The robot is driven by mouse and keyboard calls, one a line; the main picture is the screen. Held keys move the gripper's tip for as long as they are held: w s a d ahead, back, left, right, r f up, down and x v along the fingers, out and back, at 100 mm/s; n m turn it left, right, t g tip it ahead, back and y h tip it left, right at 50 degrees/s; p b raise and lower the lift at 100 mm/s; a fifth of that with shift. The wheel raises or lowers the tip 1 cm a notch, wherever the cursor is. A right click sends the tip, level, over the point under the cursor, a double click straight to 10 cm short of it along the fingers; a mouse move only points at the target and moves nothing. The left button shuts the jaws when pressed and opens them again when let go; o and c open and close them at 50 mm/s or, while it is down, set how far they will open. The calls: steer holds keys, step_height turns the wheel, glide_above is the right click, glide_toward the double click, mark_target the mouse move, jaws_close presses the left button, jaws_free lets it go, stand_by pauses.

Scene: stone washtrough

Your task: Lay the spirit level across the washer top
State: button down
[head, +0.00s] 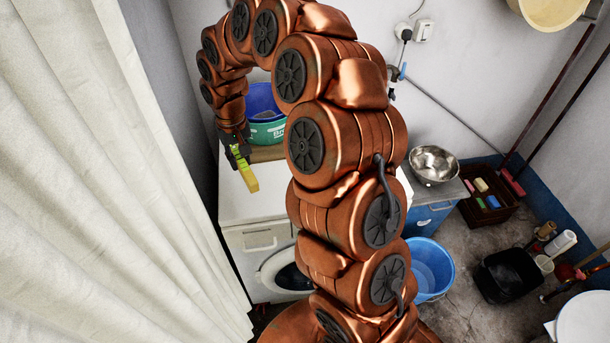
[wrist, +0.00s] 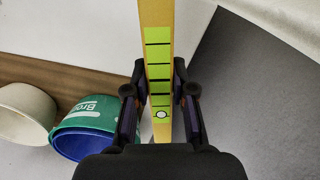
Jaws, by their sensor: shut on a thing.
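The yellow spirit level (head: 249,180) has a bright green face and hangs from my gripper (head: 236,150) in the head view, slanting down to the right above the washer's white top (head: 238,205). In the wrist view the level (wrist: 158,60) runs from the top edge down between the fingers of my gripper (wrist: 160,92), which are shut on its sides. The washer's front with its round door (head: 287,275) shows below in the head view. My arm hides the right part of the washer top. Whether the level touches the top I cannot tell.
Blue and green tubs (head: 266,127) stand on a wooden board (head: 264,153) at the back of the washer. A cream bowl (wrist: 26,110) is beside them in the wrist view. A pale curtain (head: 90,180) hangs close on the left. A steel bowl (head: 433,163) sits right of my arm.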

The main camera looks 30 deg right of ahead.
steer(key=s+d+f+m+b, duration=0.5)
steer(key=s+d+m+b, duration=0.4)
steer(key=s+m+b, duration=0.15)
steer(key=s+d+f+m+b, duration=0.5)
steer(key=s+d+m+b, duration=0.4)
steer(key=s+d+m, duration=0.15)
steer(key=shift+m+y, duration=0.3)
steer(key=shift+m, duration=0.1)
steer(key=w+p, duration=0.1)
steer(key=w, duration=0.4)
steer(key=w+p, duration=0.1)
steer(key=w, duration=0.4)
steer(key=w+f+p, duration=0.1)
steer(key=w, duration=0.4)
steer(key=shift+d, duration=0.15)
steer(key=shift+f+p, duration=0.65)
steer(key=shift+f, duration=1.15)
steer(key=shift+f, duration=0.2)
steer(key=c, duration=1)
jaws_free()
steer(key=shift+r, duration=0.15)
steer(key=r, duration=0.4)
steer(key=r+b, duration=0.1)
steer(key=r, duration=0.7)
steer(key=shift+s+d+b, duration=0.15)
steer(key=shift+d+b, duration=0.2)
steer(key=shift+b, duration=0.05)
